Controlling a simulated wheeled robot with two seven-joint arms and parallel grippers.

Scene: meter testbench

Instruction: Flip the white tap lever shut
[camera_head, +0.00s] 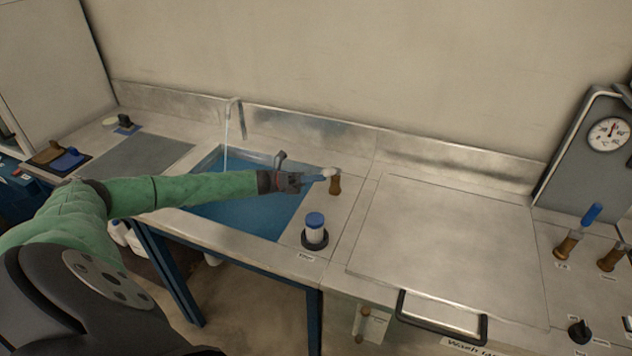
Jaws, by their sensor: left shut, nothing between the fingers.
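The white tap lever (328,173) sits on a brass valve (335,187) on the steel counter, just right of the sink (245,215). My left gripper (316,179) reaches across the sink from the left. Its fingers are shut and empty, with the tips right at the left side of the lever. I cannot tell whether they touch it. The fingers partly hide the lever and its exact angle. A thin stream of water falls from the spout (235,103) into the sink. My right gripper is out of view.
A blue-capped white container (315,229) stands in a dark holder in front of the valve. A large steel lid (445,250) with a front handle (440,318) lies to the right. A gauge panel (600,150) and a blue-levered valve (580,228) are at far right.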

